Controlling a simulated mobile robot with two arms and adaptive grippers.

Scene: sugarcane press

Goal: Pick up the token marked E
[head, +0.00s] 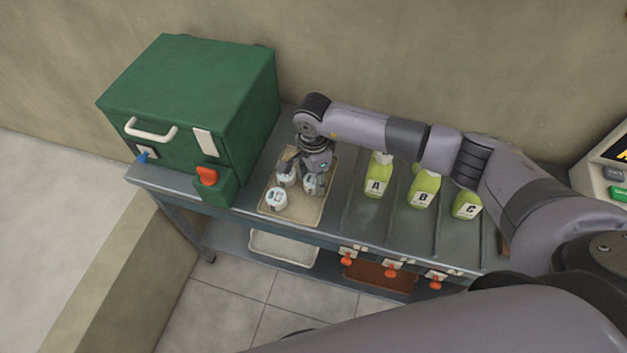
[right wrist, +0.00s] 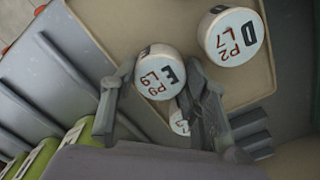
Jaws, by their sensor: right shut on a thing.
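The token marked E (right wrist: 163,72) is a white cylinder with a black E and red "P9 L9" on its top. In the right wrist view it sits between the two fingers of my right gripper (right wrist: 157,88), which is shut on it. In the head view my right gripper (head: 304,173) points down over the beige tray (head: 318,210), among white tokens. A token marked D (right wrist: 235,37) with red "P2 L7" stands beside E, apart from the fingers. Another token (right wrist: 180,124) is mostly hidden behind a finger. My left gripper is not in view.
A green press box (head: 190,110) stands left of the tray. Light green bottles marked A (head: 376,180), B (head: 424,190) and C (head: 466,206) stand to the right, below my right arm. Orange knobs line the bench's front edge. A white tray (head: 283,248) sits on the lower shelf.

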